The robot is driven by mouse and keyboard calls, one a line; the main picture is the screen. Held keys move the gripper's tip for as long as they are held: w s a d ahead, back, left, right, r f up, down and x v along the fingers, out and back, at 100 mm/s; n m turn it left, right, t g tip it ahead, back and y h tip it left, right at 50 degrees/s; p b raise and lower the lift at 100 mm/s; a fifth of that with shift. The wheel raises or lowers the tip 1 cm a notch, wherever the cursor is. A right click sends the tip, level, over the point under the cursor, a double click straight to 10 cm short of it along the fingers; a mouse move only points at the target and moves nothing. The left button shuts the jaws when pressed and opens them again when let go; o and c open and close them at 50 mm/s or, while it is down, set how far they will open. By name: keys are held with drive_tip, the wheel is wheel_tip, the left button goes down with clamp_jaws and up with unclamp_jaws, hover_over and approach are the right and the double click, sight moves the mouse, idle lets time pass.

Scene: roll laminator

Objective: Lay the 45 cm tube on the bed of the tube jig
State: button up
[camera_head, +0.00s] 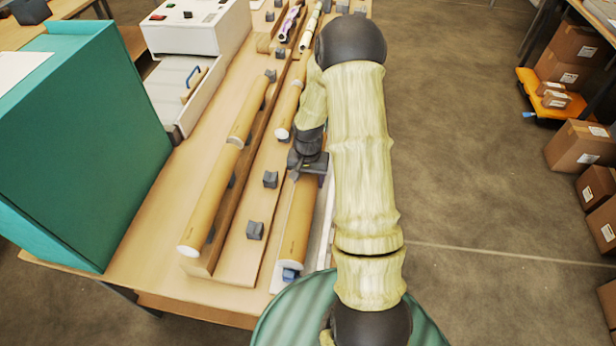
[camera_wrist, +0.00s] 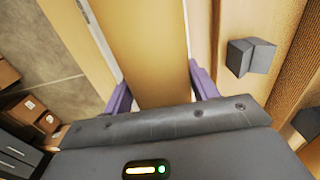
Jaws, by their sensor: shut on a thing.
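My gripper (camera_head: 307,168) is shut on a tan cardboard tube (camera_head: 297,222) with a pale end cap. In the wrist view, the purple fingers (camera_wrist: 161,88) sit on both sides of this tube (camera_wrist: 140,45). The tube runs lengthwise along the right edge of the table. Its near end is over a small blue block (camera_head: 290,274); I cannot tell whether they touch. My gripper and arm hide its far part. I cannot tell which board or strip is the jig bed; a pale strip (camera_head: 322,225) runs along the tube's right side.
Other tan tubes lie left of the held one (camera_head: 208,205) and beyond it (camera_head: 289,108). Grey blocks (camera_head: 255,230) stand on the wooden board between. A white machine (camera_head: 195,25) and a green box (camera_head: 80,140) occupy the left.

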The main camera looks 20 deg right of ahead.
drive_tip(key=shift+f+b, duration=0.4)
drive_tip(key=shift+f, duration=0.5)
drive_tip(key=o, duration=1.2)
drive_tip(key=shift+c, duration=0.2)
wheel_tip(320, 180, up, 17)
drive_tip(key=b, duration=0.3)
drive_tip(key=shift+r, duration=0.15)
